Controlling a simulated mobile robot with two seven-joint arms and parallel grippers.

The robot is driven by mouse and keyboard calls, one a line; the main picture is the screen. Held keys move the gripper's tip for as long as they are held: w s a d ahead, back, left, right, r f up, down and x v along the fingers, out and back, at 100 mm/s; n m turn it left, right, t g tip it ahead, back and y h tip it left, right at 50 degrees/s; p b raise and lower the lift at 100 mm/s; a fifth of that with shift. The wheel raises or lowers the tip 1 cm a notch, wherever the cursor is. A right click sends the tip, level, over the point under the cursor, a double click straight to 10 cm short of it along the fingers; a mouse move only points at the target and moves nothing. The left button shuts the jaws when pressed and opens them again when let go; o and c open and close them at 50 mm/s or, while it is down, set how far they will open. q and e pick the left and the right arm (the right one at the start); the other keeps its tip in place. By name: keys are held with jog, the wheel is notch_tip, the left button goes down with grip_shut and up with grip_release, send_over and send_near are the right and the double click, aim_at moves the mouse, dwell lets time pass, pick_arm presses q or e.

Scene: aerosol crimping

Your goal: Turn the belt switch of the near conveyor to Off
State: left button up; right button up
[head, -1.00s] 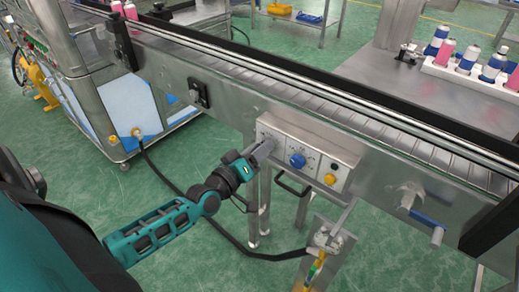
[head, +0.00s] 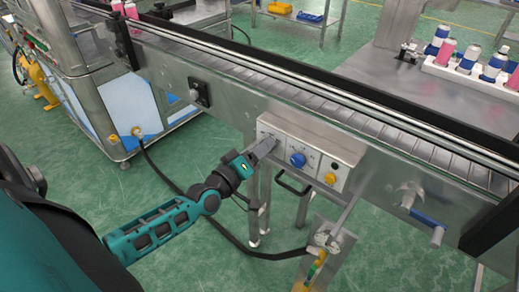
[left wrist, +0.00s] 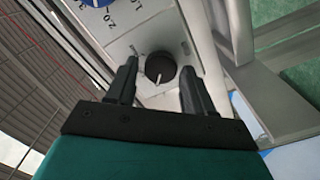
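The near conveyor (head: 225,98) runs diagonally across the head view, with a grey control box (head: 312,143) on its side. The box carries a blue knob (head: 298,160) and a yellow button (head: 330,178). In the left wrist view a black rotary switch (left wrist: 160,68) with a white pointer line sits on the panel; the blue knob (left wrist: 97,3) shows at the top edge. My left gripper (head: 268,146) is at the left end of the box. In the left wrist view its fingers (left wrist: 157,84) are open, one either side of the black switch, apart from it. My right gripper is not seen.
A crank with a blue handle (head: 430,219) sticks out from the conveyor on the right. A stand with a yellow-green part (head: 318,264) is below the box. A black cable lies on the green floor. Pink and blue cans (head: 465,60) stand in a tray behind.

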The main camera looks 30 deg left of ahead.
pick_arm(q)
jog(key=shift+o, duration=0.7)
jog(key=s+a, duration=0.1)
jog(key=s, duration=1.2)
jog(key=shift+w, duration=0.1)
jog(key=s+d+f+m+g, duration=0.4)
jog(key=d+f+m+g, duration=0.3)
jog(key=d+f+m, duration=0.4)
jog(key=d+m, duration=0.1)
jog(key=d, duration=0.1)
jog(key=shift+d+f+h, duration=0.3)
jog(key=shift+d+h, duration=0.05)
jog(key=shift+h, duration=0.05)
